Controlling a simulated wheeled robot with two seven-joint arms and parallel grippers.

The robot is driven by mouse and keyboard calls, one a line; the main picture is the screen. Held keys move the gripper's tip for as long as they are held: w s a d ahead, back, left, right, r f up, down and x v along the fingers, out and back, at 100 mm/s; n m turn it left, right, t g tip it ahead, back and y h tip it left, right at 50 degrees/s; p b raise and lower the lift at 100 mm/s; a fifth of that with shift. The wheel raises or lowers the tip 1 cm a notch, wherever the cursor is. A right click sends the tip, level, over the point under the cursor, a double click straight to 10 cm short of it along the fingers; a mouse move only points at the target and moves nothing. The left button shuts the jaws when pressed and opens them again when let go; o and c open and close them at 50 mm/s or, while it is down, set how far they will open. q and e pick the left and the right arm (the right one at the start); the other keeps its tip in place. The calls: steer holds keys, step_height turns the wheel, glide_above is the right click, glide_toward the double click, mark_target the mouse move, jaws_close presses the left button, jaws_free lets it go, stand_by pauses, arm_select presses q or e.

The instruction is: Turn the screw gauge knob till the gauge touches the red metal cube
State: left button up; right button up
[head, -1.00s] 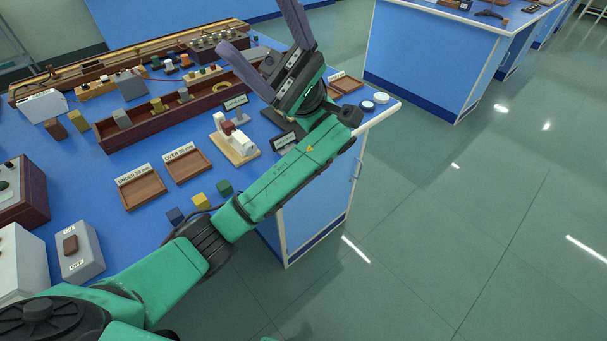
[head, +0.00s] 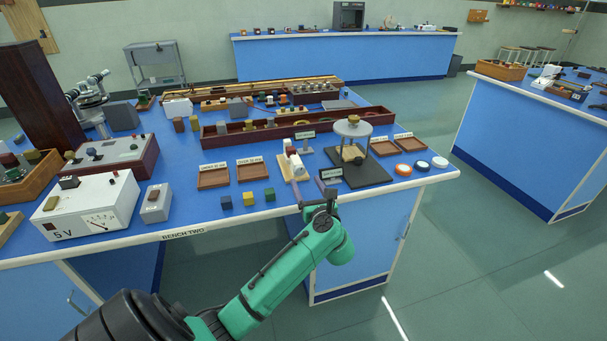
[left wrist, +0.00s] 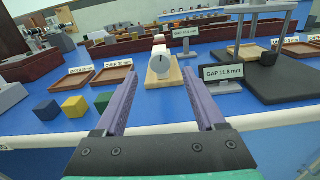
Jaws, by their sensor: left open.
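The screw gauge (head: 297,167) is a white device on a pale wooden base near the bench's front edge. In the left wrist view its round white knob (left wrist: 160,57) faces me, with a dark mark on it. The red metal cube is mostly or wholly hidden behind the gauge from here. My left gripper (head: 312,189) is open, with long purple fingers, just in front of the gauge. In the left wrist view the knob shows beyond and between the fingertips (left wrist: 161,76), apart from them. A small sign (left wrist: 222,73) reads GAP 31.8 mm. My right gripper is not in view.
Trays labelled under (head: 213,179) and over 30 mm (head: 251,172) lie left of the gauge. Blue, yellow (head: 248,199) and green cubes sit near the front edge. A dark-based stand (head: 372,172) is close on the right. A long wooden trough (head: 225,139) runs behind.

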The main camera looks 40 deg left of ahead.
mark_target(301, 172)
arm_select(q)
steer(key=x, duration=0.5)
steer(key=shift+f, duration=0.1)
steer(key=shift+s, duration=0.1)
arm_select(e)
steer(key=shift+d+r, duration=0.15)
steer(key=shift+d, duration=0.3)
arm_select(q)
jaws_close()
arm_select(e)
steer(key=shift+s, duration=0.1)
arm_select(q)
steer(key=shift+d, duration=0.1)
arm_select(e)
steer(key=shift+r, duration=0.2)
